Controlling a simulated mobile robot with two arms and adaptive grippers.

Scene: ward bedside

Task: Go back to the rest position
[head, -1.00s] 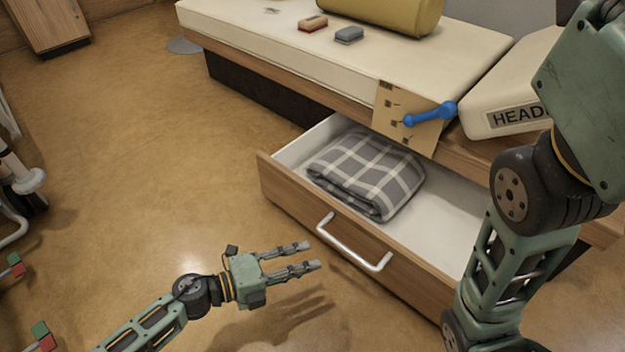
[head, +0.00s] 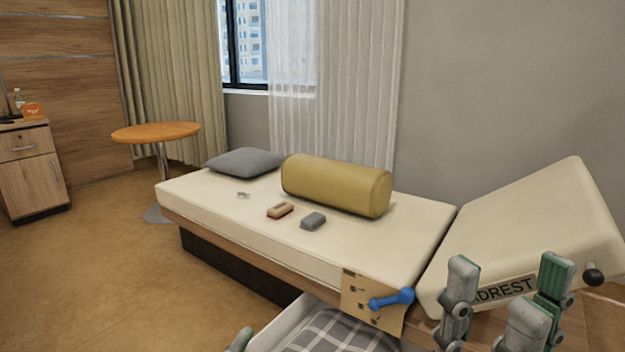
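My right gripper (head: 506,275) is at the lower right, fingers pointing up and spread apart with nothing between them. It appears in front of the tilted headrest (head: 545,225) and covers part of its label. A small grey-green tip (head: 240,341) at the bottom edge looks like part of my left gripper; the rest is out of frame, so its opening cannot be told. The drawer (head: 285,328) under the bed is open, with a grey plaid blanket (head: 335,333) inside, cut off by the bottom edge.
The bed (head: 240,225) holds a yellow bolster (head: 335,185), a grey pillow (head: 243,162), a red-and-tan block (head: 280,210) and a grey block (head: 313,221). A blue handle (head: 390,299) sits on its side panel. A round table (head: 155,132) and cabinet (head: 33,170) stand left. Floor at left is clear.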

